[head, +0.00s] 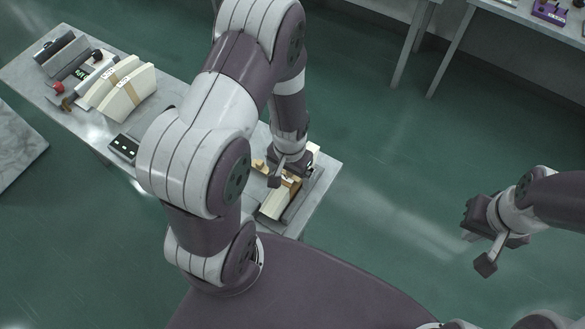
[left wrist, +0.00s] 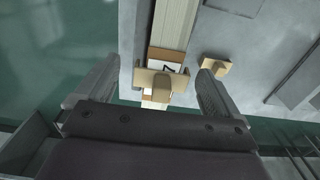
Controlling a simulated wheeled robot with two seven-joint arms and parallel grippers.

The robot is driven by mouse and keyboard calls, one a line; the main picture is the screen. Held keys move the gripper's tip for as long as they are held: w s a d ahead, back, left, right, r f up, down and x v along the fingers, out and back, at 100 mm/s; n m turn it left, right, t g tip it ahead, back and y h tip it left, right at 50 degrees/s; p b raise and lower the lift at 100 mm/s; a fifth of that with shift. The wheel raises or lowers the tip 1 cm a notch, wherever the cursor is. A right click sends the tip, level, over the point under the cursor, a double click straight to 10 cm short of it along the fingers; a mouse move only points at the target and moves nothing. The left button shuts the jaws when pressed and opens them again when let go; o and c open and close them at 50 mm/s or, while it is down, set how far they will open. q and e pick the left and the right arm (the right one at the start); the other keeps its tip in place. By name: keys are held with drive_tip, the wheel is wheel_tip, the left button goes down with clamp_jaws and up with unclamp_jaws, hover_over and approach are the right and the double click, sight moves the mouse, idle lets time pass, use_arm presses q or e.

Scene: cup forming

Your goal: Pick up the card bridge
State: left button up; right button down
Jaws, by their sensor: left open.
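A tan wooden piece (left wrist: 147,78), which looks like the card bridge, lies across a long pale stack (left wrist: 175,22) with a brown band and a white numbered card. In the left wrist view it sits between the two fingers of my left gripper (left wrist: 158,75), with gaps on both sides. The gripper is open and empty above it. In the head view my left gripper (head: 288,168) is over the near right end of the table, and my arm hides much of that area. The pale stack (head: 273,205) shows just below it. My right gripper (head: 488,235) hangs over the floor, away from the table.
A small tan block (left wrist: 216,67) lies to the right of the stack on the grey table (left wrist: 262,62). A flat grey plate (left wrist: 300,85) is further right. In the head view, pale banded blocks (head: 128,92) and a black switch box (head: 124,148) stand further left on the table.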

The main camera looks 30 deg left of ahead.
use_arm(q)
drive_tip(key=shift+a+f, duration=0.15)
drive_tip(key=shift+a, duration=0.05)
drive_tip(key=shift+s, duration=0.15)
drive_tip(key=shift+c, duration=1.2)
drive_tip(key=shift+d, duration=0.1)
drive_tip(key=c, duration=0.9)
drive_tip(key=shift+o, duration=0.2)
